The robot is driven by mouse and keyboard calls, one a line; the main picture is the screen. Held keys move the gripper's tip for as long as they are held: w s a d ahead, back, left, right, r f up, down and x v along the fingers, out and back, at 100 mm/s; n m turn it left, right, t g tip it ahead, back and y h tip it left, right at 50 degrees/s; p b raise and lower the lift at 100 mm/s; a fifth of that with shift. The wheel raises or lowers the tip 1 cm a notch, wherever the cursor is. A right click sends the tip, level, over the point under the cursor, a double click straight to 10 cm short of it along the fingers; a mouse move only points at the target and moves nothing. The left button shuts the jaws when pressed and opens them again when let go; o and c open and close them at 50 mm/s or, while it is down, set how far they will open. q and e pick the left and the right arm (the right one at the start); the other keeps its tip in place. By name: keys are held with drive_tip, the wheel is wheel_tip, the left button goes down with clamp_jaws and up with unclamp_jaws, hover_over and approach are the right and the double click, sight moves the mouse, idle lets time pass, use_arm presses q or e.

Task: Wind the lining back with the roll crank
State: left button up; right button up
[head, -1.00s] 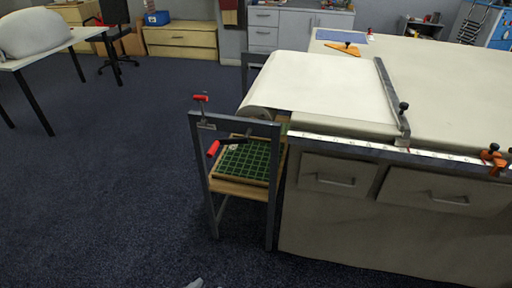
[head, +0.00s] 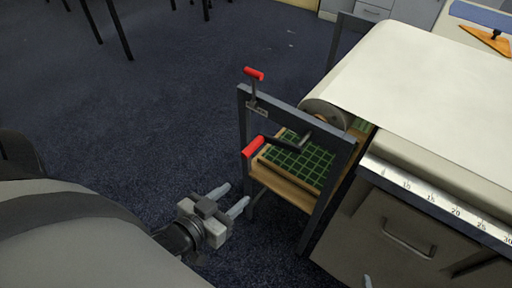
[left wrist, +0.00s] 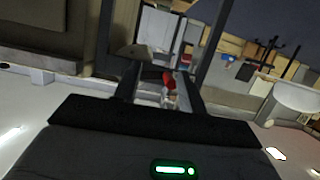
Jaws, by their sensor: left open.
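The lining (head: 430,85) is a pale sheet over the table top, running to a roll (head: 328,112) at the table's left end. The roll sits in a grey metal stand (head: 300,118). The roll crank (head: 285,142) is a dark arm with a red grip (head: 254,147) on the stand's outer side. My left gripper (head: 234,196) is open and empty, below and left of the grip, apart from it. In the left wrist view a red item (left wrist: 168,79) shows between the fingers; I cannot tell which part it is. A pale tip at the bottom edge may be my right gripper (head: 367,282).
A second red-handled lever (head: 254,74) stands up from the stand's top bar. A wooden shelf with a green gridded mat (head: 300,165) lies inside the stand. A ruler strip (head: 430,195) runs along the table edge above drawers.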

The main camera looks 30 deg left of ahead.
use_arm(q)
drive_tip(key=s+a+r+t+b, duration=0.2)
drive_tip(key=s+a+t, duration=0.1)
drive_tip(key=a, duration=0.1)
drive_tip(key=p, duration=0.1)
approach(261, 139)
drive_tip(key=w, duration=0.3)
drive_tip(key=w+f, duration=0.1)
drive_tip(key=w, duration=0.3)
drive_tip(key=shift+f, duration=0.15)
clamp_jaws()
